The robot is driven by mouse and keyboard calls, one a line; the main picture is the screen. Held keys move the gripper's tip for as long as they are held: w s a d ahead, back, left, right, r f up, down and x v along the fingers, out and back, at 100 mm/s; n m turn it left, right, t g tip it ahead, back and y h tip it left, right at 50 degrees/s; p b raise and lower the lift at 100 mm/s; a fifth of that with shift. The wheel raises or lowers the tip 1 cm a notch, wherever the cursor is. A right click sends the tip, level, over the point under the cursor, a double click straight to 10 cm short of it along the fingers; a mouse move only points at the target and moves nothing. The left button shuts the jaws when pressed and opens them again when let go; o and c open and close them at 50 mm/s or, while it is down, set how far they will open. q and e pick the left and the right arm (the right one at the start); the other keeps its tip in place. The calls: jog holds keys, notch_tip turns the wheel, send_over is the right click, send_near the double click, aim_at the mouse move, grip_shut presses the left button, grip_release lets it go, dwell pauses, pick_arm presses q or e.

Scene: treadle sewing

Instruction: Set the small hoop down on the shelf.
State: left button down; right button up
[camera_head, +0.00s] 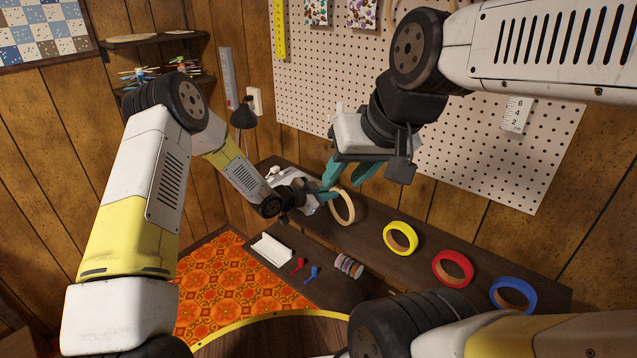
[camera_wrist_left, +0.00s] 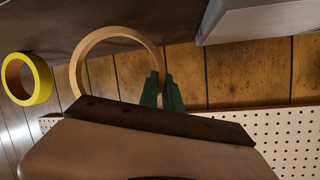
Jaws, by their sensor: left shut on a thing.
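The small hoop (camera_head: 344,208) is a pale wooden ring, seen tilted up near the back of the dark table. My left gripper (camera_head: 328,196) is shut on its rim. In the left wrist view the hoop (camera_wrist_left: 88,47) extends left from the teal fingers (camera_wrist_left: 165,92). I cannot tell whether the hoop touches the tabletop. My right gripper (camera_head: 345,180) hangs above, its teal fingers apart and nothing seen between them.
On the table (camera_head: 365,236) stand yellow (camera_head: 402,238), red (camera_head: 453,268) and blue (camera_head: 513,295) rings. A white tray (camera_head: 272,250), red and blue small items and several spools (camera_head: 348,266) lie at its front. A black lamp (camera_head: 243,115) is near the corner. A pegboard (camera_head: 330,90) covers the back wall.

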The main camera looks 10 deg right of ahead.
pick_arm(q)
jog(key=shift+f, duration=0.2)
jog(key=c, duration=1.5)
grip_release()
jog(key=shift+o, duration=0.2)
jog(key=shift+a, duration=0.1)
jog(key=v, duration=0.7)
jog(key=shift+s+a, duration=0.2)
jog(key=shift+a, duration=0.05)
jog(key=shift+r, duration=0.15)
